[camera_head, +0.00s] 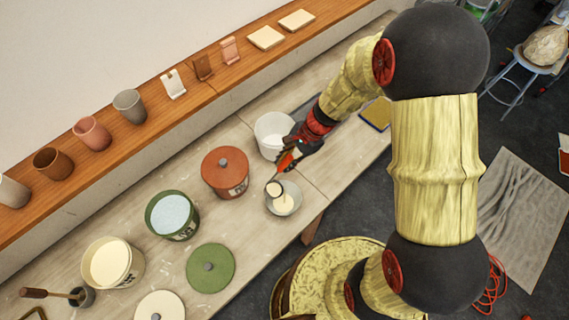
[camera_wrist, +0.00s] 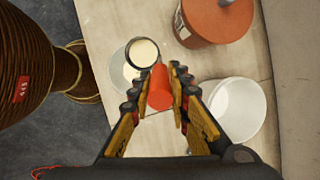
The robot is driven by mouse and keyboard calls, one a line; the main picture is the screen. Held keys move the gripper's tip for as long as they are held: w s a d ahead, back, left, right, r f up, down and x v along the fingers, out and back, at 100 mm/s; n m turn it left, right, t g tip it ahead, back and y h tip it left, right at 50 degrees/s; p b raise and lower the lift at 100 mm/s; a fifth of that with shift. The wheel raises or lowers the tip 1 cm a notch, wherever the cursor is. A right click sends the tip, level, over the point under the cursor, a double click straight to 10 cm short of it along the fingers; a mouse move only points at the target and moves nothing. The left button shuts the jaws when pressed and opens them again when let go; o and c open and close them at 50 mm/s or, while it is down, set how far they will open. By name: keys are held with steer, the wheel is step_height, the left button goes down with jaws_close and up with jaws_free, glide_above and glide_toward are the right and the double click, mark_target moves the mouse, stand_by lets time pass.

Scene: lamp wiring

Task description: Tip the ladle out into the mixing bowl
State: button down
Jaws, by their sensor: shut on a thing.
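The ladle has a small dark-rimmed cup (camera_head: 275,190) with cream liquid showing in it, and a red-orange handle (camera_wrist: 160,88). My gripper (camera_head: 288,161) is shut on this handle; its two fingers (camera_wrist: 159,95) flank it in the wrist view. The mixing bowl (camera_head: 294,205) is a small pale grey bowl near the table's front edge. The ladle cup is over the bowl's far left side in the head view, and in the wrist view the cup (camera_wrist: 142,53) overlaps the bowl (camera_wrist: 118,70). Cream shows inside the bowl. I cannot tell the cup's exact tilt or height.
A white bucket (camera_head: 266,122) stands beside my gripper. A lidded red-brown bucket (camera_head: 226,187) stands to the left. Farther left are a green bucket (camera_head: 172,231) of pale blue liquid, a cream bucket (camera_head: 130,268), and loose lids. A wooden shelf (camera_head: 150,110) with cups runs behind.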

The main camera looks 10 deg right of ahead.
steer(key=shift+d+f+y+b, duration=0.3)
steer(key=shift+d+y+b, duration=0.2)
steer(key=shift+b, duration=0.6)
steer(key=shift+s+d+b, duration=0.1)
steer(key=shift+d+b, duration=0.1)
steer(key=shift+b, duration=0.25)
steer(key=s+d+f+t+y+b, duration=0.1)
steer(key=d+f+y+b, duration=0.8)
steer(key=b, duration=0.9)
steer(key=shift+d+f+y+b, duration=0.2)
steer(key=shift+f+y+b, duration=0.15)
steer(key=shift+f+y, duration=0.55)
steer(key=shift+s+r, duration=0.1)
stand_by(2.3)
